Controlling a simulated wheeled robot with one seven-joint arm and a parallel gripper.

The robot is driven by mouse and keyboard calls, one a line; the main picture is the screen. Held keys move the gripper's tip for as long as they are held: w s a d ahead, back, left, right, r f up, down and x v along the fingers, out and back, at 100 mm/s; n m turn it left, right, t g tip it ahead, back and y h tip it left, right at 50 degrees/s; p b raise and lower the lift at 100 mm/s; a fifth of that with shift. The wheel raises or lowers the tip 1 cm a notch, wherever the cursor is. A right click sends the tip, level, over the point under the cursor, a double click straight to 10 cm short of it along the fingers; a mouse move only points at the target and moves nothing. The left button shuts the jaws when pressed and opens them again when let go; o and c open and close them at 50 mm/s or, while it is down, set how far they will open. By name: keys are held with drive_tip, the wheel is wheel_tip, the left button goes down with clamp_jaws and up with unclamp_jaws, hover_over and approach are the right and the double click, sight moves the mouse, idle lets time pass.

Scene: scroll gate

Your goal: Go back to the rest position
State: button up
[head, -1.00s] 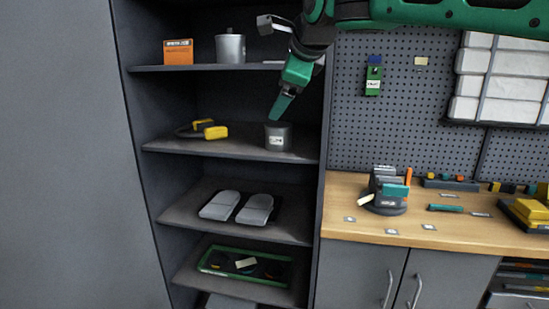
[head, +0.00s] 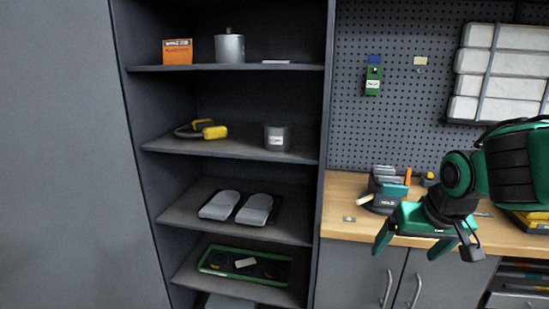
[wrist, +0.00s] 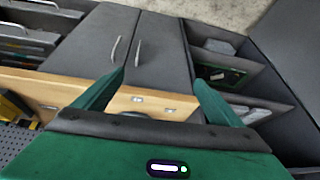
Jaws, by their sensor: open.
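My gripper (head: 417,243) is green, open and empty. In the head view it hangs in front of the workbench's front edge at the right, with its fingers pointing down and spread apart. In the wrist view its two fingers (wrist: 155,98) stand wide apart with nothing between them. Beyond them lie the wooden bench edge and grey cabinet doors. My arm comes in from the right side of the head view and hides part of the bench top.
A grey shelf unit (head: 235,147) stands at left, holding a grey cup (head: 277,137), yellow earmuffs (head: 207,130) and a green-rimmed tray (head: 245,264). A dark tool holder (head: 384,187) stands on the wooden bench (head: 340,200) close behind my gripper. Open room lies before the cabinets.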

drive_tip(key=s+d+f+m+g, duration=0.2)
drive_tip(key=s+d, duration=0.4)
drive_tip(key=s, duration=0.3)
drive_tip(key=s+d+f+m+g, duration=0.2)
drive_tip(key=s+d, duration=0.4)
drive_tip(key=s, duration=0.4)
drive_tip(key=shift+s+m+g, duration=0.3)
drive_tip(key=shift+m+g, duration=0.2)
drive_tip(key=shift+g, duration=0.1)
